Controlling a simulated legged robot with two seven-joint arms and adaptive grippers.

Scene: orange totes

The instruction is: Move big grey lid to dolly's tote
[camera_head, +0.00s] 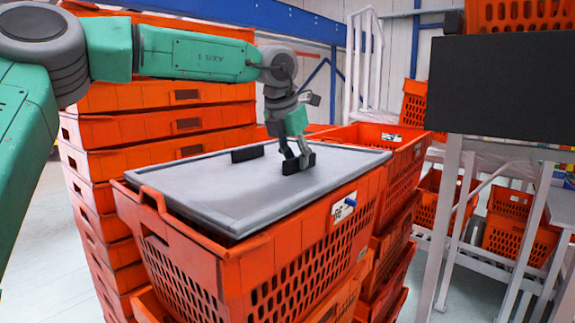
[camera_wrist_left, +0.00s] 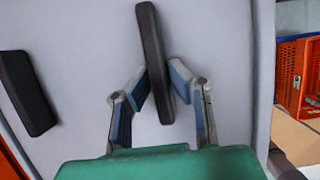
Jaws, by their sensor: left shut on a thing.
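The big grey lid (camera_head: 240,195) lies over the top of an orange tote (camera_head: 270,275) at the front of a stack in the head view. It has two black handles. My left gripper (camera_head: 293,160) is above the lid and shut on the right black handle (camera_head: 301,163). The left wrist view shows the fingers (camera_wrist_left: 157,95) on both sides of this handle (camera_wrist_left: 153,50). The other handle (camera_wrist_left: 28,92) is free at the left. The lid looks slightly tilted against the tote rim; I cannot tell whether it still touches it. My right gripper is not visible.
A tall stack of orange totes (camera_head: 160,125) stands behind at the left, close to my arm. More orange totes (camera_head: 385,140) are behind at the right. A white-framed rack with a dark panel (camera_head: 500,85) stands at the right.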

